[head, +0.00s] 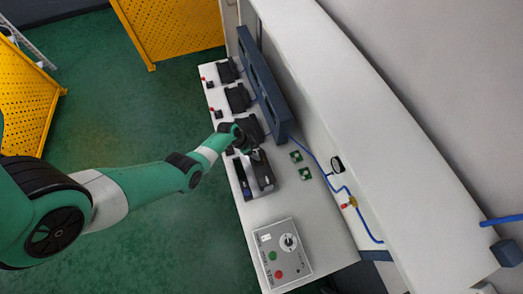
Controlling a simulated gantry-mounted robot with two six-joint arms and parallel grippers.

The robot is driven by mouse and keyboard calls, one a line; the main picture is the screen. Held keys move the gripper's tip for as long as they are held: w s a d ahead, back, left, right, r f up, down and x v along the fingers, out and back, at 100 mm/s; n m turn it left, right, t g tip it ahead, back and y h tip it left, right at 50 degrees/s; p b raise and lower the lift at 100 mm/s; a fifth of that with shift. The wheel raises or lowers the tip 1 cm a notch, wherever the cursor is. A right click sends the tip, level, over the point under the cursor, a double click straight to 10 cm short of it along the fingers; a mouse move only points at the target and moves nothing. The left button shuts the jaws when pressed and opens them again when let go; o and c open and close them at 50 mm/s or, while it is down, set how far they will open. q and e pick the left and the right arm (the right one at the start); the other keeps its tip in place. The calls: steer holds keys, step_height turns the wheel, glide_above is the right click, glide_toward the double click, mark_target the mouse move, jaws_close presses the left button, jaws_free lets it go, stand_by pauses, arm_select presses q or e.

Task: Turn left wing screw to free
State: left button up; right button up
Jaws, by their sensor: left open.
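My left arm reaches in from the left, and my left gripper (256,155) is over the white bench at a dark device (263,174). The gripper is small and dark here, and I cannot tell whether it touches the device. The jaws are open. The left wing screw cannot be made out; it is too small or hidden behind the gripper. My right gripper is not in view.
The white bench (327,232) carries a control box (283,255) with green and red buttons. Black units (237,98) stand along its far part by a blue frame (262,75). Green circuit boards (305,173), a gauge (337,164) and blue tubing (316,160) are to the right.

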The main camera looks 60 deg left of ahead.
arm_select(q)
steer(key=shift+f, duration=0.15)
steer(key=shift+c, duration=0.3)
jaws_close()
